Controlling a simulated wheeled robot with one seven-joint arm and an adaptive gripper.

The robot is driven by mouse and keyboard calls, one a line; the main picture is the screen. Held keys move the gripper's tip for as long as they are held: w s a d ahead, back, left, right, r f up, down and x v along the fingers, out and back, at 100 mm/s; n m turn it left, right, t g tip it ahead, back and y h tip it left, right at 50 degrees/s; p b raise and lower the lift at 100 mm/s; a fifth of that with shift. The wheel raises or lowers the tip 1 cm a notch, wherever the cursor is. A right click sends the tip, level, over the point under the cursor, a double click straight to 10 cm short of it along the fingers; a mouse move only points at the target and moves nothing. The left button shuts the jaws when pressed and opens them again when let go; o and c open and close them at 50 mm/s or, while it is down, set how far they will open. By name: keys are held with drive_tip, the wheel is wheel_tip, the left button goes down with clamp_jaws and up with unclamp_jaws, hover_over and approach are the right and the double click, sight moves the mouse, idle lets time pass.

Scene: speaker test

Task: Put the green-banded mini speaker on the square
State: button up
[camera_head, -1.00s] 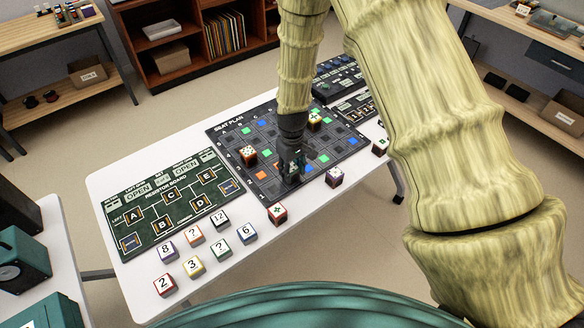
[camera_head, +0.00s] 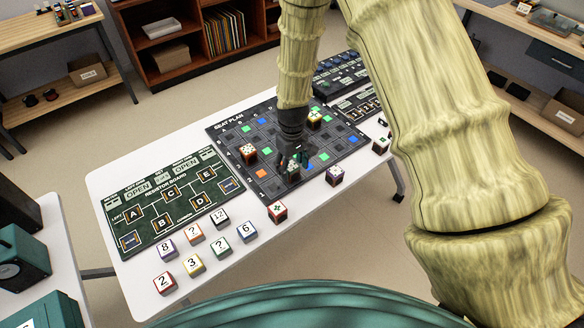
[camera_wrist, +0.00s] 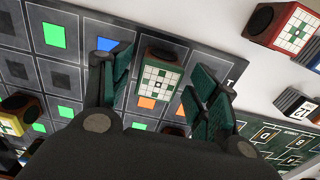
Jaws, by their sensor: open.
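The green-banded mini speaker (camera_wrist: 158,80), a small cube with a white gridded face and a dark round top, stands on the dark beat plan board (camera_head: 227,130). In the head view the speaker (camera_head: 292,169) is near the board's front edge, partly hidden by my gripper (camera_head: 296,156). In the wrist view my gripper (camera_wrist: 160,72) is open, with its green-padded fingers on either side of the speaker and visible gaps between. Orange squares (camera_wrist: 147,104) show beside the speaker and a blue square (camera_wrist: 106,45) lies near the left finger. Which square lies under it is hidden.
Other mini speakers stand close: an orange-red one (camera_head: 248,153) and a yellow one (camera_head: 315,118) on the board, a purple one (camera_head: 335,176) and a red one (camera_head: 277,212) at its front. Numbered cubes (camera_head: 193,264) and the resistor board (camera_head: 150,240) lie left.

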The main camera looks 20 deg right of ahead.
sight(292, 167)
wheel_tip(292, 167, up, 11)
drive_tip(key=b, duration=0.2)
idle(0.5)
